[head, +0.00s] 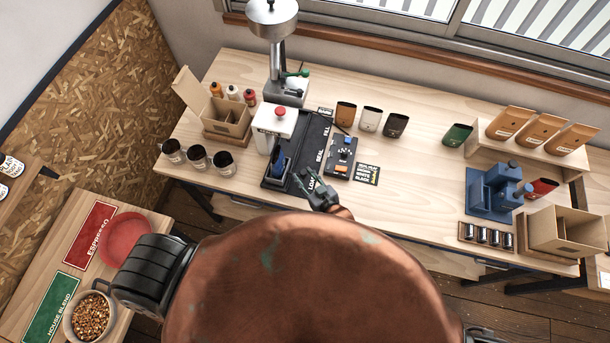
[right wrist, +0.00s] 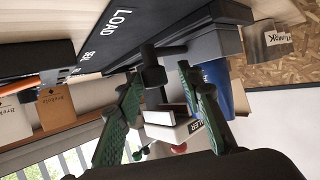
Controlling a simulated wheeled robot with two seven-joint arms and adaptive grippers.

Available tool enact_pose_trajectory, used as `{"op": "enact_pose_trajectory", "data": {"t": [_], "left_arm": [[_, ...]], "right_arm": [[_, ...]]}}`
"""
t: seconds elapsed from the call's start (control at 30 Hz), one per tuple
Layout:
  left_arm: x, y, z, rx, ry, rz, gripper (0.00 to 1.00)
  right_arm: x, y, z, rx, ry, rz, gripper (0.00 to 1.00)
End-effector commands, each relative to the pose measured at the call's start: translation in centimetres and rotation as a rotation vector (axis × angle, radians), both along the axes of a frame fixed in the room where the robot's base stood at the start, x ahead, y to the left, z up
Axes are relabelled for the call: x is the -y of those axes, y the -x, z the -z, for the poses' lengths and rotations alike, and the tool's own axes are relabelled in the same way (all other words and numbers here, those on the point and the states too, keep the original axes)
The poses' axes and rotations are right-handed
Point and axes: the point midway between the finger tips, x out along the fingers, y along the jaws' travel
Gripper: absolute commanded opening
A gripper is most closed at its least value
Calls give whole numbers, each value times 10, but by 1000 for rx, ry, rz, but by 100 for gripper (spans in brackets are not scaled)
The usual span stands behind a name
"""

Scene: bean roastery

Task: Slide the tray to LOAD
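In the head view a dark track (head: 316,139) on the bench carries the words FILL, SEAL and LOAD, with LOAD (head: 311,183) nearest me. A blue pouch (head: 278,163) stands upright on the track's left side, near the LOAD end. It shows partly in the right wrist view (right wrist: 237,88). My right gripper (head: 313,186) is over the LOAD end, right of the pouch. In the right wrist view its green-padded fingers (right wrist: 160,108) are apart, with a dark knob (right wrist: 153,75) just beyond and between them. Contact is unclear. My left gripper is out of view.
The white sealer head (head: 272,124) with a red button stands behind the pouch. A small dark parts board (head: 342,157) lies right of the track. Dark cups (head: 198,158) stand to the left.

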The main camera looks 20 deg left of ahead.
Motion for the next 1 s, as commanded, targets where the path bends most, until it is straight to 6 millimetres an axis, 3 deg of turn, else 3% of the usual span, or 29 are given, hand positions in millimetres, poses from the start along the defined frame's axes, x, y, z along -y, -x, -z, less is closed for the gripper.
{"op": "enact_pose_trajectory", "data": {"t": [0.43, 1.0], "left_arm": [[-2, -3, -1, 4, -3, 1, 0], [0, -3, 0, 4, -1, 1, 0]], "right_arm": [[8, 4, -4, 4, 1, 2, 39], [76, 67, -42, 1, 0, 1, 39]]}}
